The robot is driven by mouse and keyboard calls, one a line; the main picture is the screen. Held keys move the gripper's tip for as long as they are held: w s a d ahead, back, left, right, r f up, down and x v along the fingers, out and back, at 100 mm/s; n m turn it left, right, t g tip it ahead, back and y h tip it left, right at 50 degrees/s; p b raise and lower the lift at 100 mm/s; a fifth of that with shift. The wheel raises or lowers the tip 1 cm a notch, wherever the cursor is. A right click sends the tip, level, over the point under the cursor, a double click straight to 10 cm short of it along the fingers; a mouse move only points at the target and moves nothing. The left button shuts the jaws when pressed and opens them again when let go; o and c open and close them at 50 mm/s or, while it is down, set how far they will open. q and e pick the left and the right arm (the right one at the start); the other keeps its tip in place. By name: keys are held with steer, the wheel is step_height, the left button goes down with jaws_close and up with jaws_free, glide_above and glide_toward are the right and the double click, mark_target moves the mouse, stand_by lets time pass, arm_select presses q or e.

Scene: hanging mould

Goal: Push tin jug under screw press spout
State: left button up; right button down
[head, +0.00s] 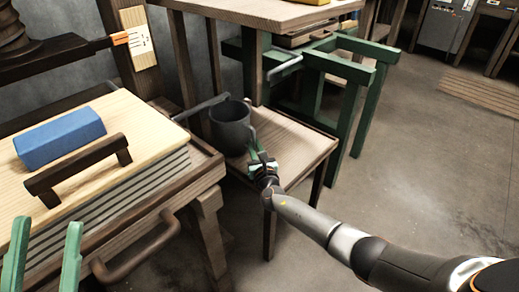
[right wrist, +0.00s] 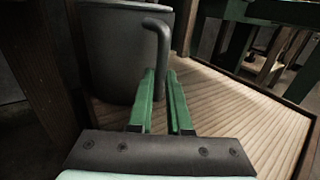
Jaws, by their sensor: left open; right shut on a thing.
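The dark grey tin jug (head: 229,128) stands upright on a small slatted wooden stand (head: 291,153). In the right wrist view the jug (right wrist: 120,55) fills the upper left, with its bent handle (right wrist: 163,42) facing me. My right gripper (head: 259,157) is shut on the handle; its green fingers show in the right wrist view (right wrist: 162,75). The dark spout (head: 198,107) slopes from the press toward the jug, its tip by the jug's far rim. I cannot tell whether it is over the mouth. My left gripper (head: 48,223) is open and empty at bottom left.
The press bed with a pale board (head: 140,115), a blue block (head: 60,138) and a dark handle (head: 78,168) is at left. A wooden table (head: 255,12) and green frame (head: 345,95) stand behind the stand.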

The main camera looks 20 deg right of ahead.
steer(key=c, duration=0.8)
jaws_free()
steer(key=shift+o, duration=0.2)
